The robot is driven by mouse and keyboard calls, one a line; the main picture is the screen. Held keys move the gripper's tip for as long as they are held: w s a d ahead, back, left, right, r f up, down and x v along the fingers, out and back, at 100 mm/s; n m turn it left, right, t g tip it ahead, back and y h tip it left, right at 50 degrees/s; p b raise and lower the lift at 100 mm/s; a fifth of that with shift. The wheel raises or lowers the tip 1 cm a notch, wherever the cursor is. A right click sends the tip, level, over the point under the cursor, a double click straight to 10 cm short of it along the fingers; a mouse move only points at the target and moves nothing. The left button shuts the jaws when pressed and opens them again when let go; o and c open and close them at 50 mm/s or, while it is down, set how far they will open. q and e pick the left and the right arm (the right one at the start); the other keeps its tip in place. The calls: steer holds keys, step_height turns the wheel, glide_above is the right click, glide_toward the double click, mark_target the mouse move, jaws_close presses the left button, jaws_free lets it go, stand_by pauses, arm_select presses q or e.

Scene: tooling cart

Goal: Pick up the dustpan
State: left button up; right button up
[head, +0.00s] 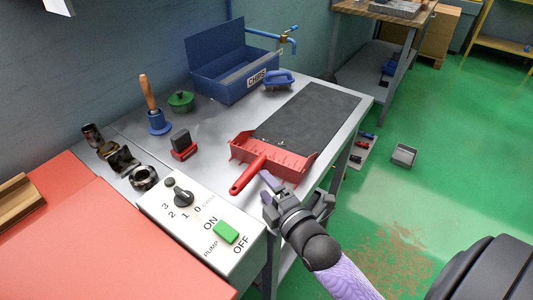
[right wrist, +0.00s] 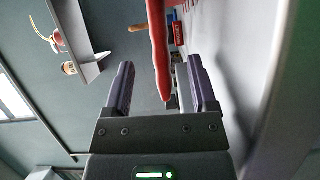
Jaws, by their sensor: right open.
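The red dustpan (head: 285,160) lies on the metal cart top, partly over the near edge of the dark mat. Its handle (head: 248,176) points toward the front left. My right gripper (head: 269,190) is open, just right of the handle in the head view. In the right wrist view the red handle (right wrist: 159,45) reaches down into the gap between the two open fingers (right wrist: 162,82). I cannot tell whether either finger touches it. My left gripper is in neither view.
A white control box (head: 200,230) with a knob and green switch stands front left. A blue chips bin (head: 230,88), blue bell with wooden handle (head: 158,122), green round object (head: 181,101) and red-black block (head: 182,145) are behind. The dark mat (head: 315,115) is mostly bare.

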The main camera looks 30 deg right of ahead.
mark_target(257, 172)
steer(key=w, duration=0.2)
steer(key=w+b, duration=0.1)
steer(key=w, duration=0.1)
steer(key=w+b, duration=0.1)
steer(key=w, duration=0.2)
steer(key=shift+d+f, duration=0.25)
steer(key=shift+w+r, duration=0.1)
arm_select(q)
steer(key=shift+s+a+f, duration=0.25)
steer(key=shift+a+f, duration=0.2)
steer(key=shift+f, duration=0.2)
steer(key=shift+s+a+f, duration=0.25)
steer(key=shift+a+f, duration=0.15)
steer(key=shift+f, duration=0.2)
arm_select(e)
jaws_close()
